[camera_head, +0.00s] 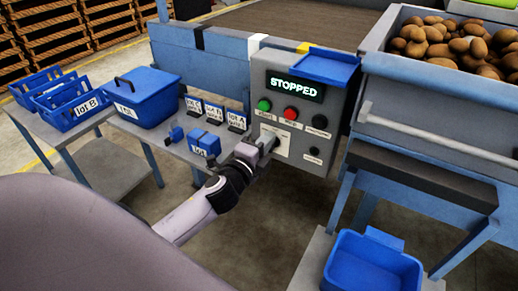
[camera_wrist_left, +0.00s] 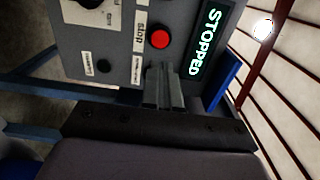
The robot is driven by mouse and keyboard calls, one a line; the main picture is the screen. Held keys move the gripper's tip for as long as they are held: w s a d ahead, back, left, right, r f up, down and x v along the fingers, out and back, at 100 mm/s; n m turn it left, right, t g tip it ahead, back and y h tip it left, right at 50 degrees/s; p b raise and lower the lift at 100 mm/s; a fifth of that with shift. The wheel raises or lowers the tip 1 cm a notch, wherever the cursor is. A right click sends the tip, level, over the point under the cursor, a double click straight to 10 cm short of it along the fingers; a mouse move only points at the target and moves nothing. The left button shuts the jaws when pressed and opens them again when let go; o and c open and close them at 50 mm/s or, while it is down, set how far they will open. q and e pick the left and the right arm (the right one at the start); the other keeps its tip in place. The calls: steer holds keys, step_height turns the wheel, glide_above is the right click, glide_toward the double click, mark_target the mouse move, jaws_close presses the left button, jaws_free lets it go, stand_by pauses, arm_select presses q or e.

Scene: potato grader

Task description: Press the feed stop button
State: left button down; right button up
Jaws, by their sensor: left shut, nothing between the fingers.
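The grey control box (camera_head: 310,158) stands in the middle of the head view. Its display (camera_head: 295,86) reads STOPPED in green letters. The red button (camera_head: 291,114) sits below the display, right of a green button (camera_head: 264,105). In the wrist view the red button (camera_wrist_left: 160,39) has a label reading "stop" beside it. My left gripper (camera_head: 275,142) is shut and empty in front of the panel, below the red button in the head view. Its fingertips (camera_wrist_left: 164,68) appear close to the red button but apart from it. My right gripper is not in view.
Black knobs (camera_head: 319,121) sit at the panel's right. A blue tray (camera_head: 330,66) tops the box. A potato hopper (camera_head: 430,75) stands at right, a blue crate (camera_head: 372,265) below it. A lidded blue bin (camera_head: 148,95) and lot signs (camera_head: 213,112) stand at left.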

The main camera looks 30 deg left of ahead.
arm_select(q)
steer(key=shift+s, duration=1.8)
steer(key=shift+d, duration=0.1)
steer(key=s+d+f+n+g+h+p, duration=0.1)
steer(key=s+d+f+n+g+p, duration=0.2)
steer(key=s+n, duration=0.4)
steer(key=s+d+f+n+g+h+p, duration=0.2)
steer(key=s+d+f+n+g+p, duration=0.2)
steer(key=s+n+p, duration=0.4)
steer(key=s+d+f, duration=0.1)
steer(key=s+f, duration=0.1)
steer(key=s, duration=0.3)
steer(key=shift+d+g+p, duration=0.3)
steer(key=shift+d, duration=0.1)
steer(key=shift+r, duration=0.1)
